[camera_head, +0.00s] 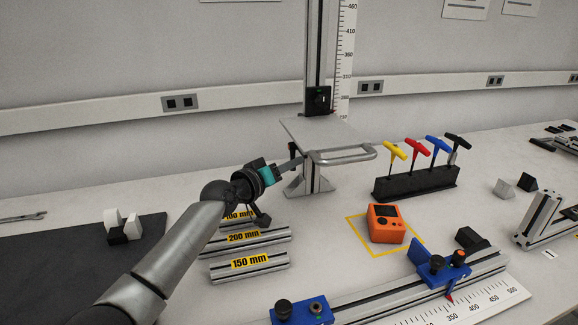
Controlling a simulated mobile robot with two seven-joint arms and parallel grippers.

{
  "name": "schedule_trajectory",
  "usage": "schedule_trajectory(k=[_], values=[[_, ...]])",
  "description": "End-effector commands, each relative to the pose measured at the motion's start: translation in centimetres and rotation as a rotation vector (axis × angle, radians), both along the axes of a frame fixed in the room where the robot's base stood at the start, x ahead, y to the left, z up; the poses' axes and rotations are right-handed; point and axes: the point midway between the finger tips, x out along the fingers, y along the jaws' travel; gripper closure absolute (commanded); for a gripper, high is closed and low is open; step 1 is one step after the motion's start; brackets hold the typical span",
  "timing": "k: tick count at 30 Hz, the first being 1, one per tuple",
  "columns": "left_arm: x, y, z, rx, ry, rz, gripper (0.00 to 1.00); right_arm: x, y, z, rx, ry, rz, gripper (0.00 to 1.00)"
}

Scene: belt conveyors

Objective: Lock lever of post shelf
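The post shelf is a grey plate (322,130) on a vertical metal post (320,50), with a black clamp block (318,100) behind the plate and a rounded grey handle bar (345,156) at its front. A small dark lever with a reddish part (292,150) shows at the plate's left edge, partly hidden. My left gripper (298,161) reaches in from the left, its grey fingers close to this lever, just below the plate's left edge. I cannot tell whether they touch it or how far apart the fingers are. My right gripper is not in view.
A numbered scale (346,60) runs beside the post. A black rack (415,183) holds several coloured T-handles to the right. An orange device (386,223) sits in a yellow outline. Labelled metal bars (250,262) lie under my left arm. A blue-clamped rail (395,293) lies in front.

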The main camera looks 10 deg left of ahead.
Motion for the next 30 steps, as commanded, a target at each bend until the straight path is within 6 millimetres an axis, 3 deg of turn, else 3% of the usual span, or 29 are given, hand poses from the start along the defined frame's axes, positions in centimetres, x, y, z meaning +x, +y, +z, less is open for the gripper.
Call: schedule_trajectory(k=[3, 16, 30], values=[[0.0, 0.0, 0.0, 0.0, 0.0, 0.0, 0.53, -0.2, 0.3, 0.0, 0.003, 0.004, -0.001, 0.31], [-0.7, 0.5, 0.1, 0.0, 0.002, 0.0, 0.53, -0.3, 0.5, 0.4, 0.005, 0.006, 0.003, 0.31], [-6.9, 4.1, 1.1, 0.004, 0.002, 0.0, 0.53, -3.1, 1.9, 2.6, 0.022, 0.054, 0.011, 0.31]])
